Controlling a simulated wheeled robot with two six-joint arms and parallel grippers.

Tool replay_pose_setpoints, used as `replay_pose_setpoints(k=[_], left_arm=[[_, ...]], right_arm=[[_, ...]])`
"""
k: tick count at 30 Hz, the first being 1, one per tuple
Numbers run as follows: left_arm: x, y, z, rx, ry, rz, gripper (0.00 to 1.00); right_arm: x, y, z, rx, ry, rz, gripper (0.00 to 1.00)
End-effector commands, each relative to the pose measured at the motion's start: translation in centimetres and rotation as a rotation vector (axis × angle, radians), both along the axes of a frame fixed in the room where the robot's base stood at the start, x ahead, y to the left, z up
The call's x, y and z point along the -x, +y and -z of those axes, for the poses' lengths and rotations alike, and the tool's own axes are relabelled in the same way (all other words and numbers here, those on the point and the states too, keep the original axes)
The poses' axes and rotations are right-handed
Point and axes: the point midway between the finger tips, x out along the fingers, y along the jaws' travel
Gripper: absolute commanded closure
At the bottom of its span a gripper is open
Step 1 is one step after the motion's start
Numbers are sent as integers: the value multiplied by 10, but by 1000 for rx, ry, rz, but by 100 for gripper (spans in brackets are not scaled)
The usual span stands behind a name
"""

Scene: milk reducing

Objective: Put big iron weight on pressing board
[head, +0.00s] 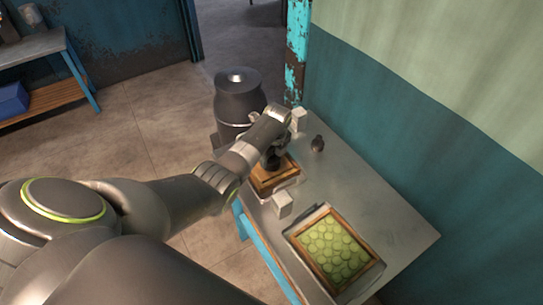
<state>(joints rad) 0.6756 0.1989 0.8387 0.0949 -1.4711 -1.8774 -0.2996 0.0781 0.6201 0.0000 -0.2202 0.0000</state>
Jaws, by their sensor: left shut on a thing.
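My left gripper (275,148) is over the far part of the table and is shut on a dark iron weight (269,162). The weight is partly hidden by my gripper and wrist. It is upright at the wooden pressing board (263,187), low over it or touching it; I cannot tell which. The board lies in a light-coloured frame or tray. A smaller dark weight (317,144) stands on the table to the right of my gripper. My right gripper is not in view.
On the metal table (390,222) are a pale block (283,205) in front of the board, another (299,118) behind it, and a wooden-framed tray (292,238) of round green pieces nearer me. A dark churn-like vessel (238,97) stands behind my forearm. A wall bounds the right.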

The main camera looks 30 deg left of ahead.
Motion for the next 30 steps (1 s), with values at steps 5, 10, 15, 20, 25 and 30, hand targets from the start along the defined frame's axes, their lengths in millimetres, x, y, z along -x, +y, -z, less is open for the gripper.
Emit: replay_pose_setpoints(k=[5, 10, 15, 20, 25, 30], left_arm=[[-2, 0, -3, 0, -5, 1, 100], [-2, 0, -2, 0, -5, 1, 100], [-2, 0, -1, 0, -5, 1, 100], [-2, 0, 0, 0, -5, 1, 100], [-1, 0, 1, -1, -3, 0, 25], [-1, 0, 2, 0, -2, 0, 19]], right_arm=[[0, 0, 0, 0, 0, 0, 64], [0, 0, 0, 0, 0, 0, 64], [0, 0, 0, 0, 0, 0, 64], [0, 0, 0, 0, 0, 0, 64], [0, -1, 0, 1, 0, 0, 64], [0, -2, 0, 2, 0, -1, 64]])
